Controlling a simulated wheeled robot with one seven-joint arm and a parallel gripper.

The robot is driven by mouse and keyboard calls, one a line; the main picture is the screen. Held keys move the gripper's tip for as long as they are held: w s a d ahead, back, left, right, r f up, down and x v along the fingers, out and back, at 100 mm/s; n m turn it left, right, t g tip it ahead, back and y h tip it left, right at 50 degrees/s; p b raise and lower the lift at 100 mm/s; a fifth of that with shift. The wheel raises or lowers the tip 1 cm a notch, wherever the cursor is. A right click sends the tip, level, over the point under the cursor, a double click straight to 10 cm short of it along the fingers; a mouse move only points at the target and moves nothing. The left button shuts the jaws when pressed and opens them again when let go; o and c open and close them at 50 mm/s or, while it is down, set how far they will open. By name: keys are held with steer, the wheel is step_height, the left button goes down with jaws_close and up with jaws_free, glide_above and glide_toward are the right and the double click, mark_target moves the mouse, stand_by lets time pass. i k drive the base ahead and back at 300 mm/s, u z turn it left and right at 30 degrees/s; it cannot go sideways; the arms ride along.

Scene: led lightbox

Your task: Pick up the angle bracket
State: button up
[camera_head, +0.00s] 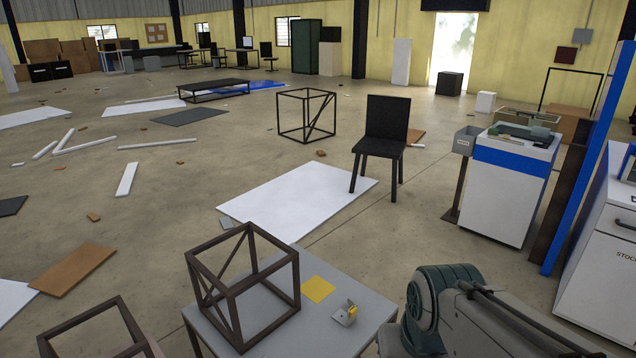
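My arm's dark green and grey links show at the bottom right, beside the table's right edge. My gripper is not in view, so its place and its hold cannot be told.
A dark open cube frame (240,285) stands on the table left of the bracket. Another frame (100,335) shows at the bottom left. A black chair (384,130), a white floor sheet (297,200) and a white-blue cabinet (508,185) lie beyond.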

mark_target(345, 312)
steer(key=z, duration=0.35)
steer(key=i, duration=1.05)
steer(key=u, duration=0.1)
